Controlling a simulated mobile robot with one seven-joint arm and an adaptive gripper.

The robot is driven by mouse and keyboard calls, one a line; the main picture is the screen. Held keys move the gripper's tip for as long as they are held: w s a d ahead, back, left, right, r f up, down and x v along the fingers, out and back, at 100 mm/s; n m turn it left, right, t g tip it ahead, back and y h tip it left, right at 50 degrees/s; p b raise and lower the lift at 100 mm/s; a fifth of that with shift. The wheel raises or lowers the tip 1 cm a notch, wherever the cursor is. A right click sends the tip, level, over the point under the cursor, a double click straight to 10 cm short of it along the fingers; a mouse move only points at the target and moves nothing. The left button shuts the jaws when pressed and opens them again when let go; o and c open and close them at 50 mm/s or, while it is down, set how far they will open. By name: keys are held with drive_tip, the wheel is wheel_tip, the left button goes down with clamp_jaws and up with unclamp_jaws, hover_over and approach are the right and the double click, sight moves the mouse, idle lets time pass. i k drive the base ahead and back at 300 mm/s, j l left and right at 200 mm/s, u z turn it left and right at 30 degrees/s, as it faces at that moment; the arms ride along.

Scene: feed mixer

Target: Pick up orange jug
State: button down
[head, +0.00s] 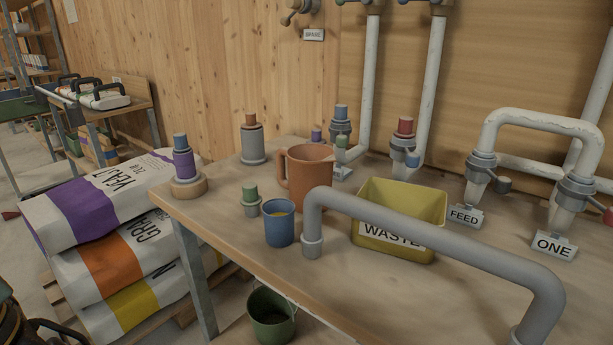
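The orange jug (311,179) stands upright on the wooden workbench (222,228), with its handle on the left side. A blue cup (279,229) with something yellow-orange in it stands in front of the jug. The grey pipe rail in front hides a little of the jug's lower right. My gripper is not in view, and nothing is seen touching the jug.
A grey pipe rail (430,229) arches over the bench front. A yellow WASTE bin (414,205) stands right of the jug. Small capped bottles (251,203) stand to the left. Stacked sacks (95,208) and a green bucket (271,312) are below bench level.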

sight(309, 166)
drive_tip(key=i+j+u, duration=0.15)
drive_tip(key=u, duration=0.2)
drive_tip(key=i+u, duration=0.75)
drive_tip(key=k, duration=0.1)
